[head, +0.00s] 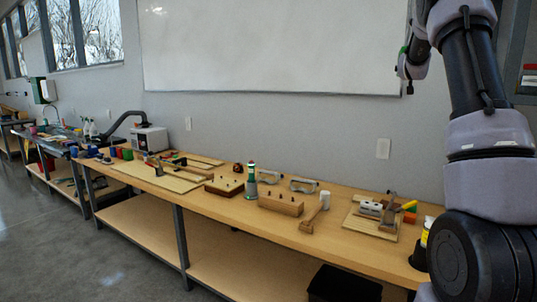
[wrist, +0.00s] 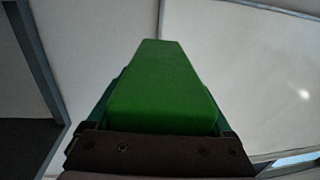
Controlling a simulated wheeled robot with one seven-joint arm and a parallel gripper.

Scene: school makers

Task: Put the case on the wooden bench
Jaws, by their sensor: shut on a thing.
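The wooden bench (head: 345,236) is long and runs along the wall, with a light wooden top and a lower shelf. My gripper (head: 403,62) is raised high above the bench's right part, in front of the wall near the whiteboard's right end. In the wrist view it is shut on a green, box-like thing (wrist: 162,88), which I take to be the case. This fills the middle of that view and hides the fingertips. Only a small green patch (head: 403,49) of it shows in the head view, with the rest hidden by my gripper.
The bench holds a wooden block (head: 281,202), a green bottle (head: 251,182), a mallet (head: 312,217), a board with tools (head: 372,224) and a grey machine (head: 150,138). A black bin (head: 343,285) stands below. Bare bench top shows along the front between the mallet and the tool board.

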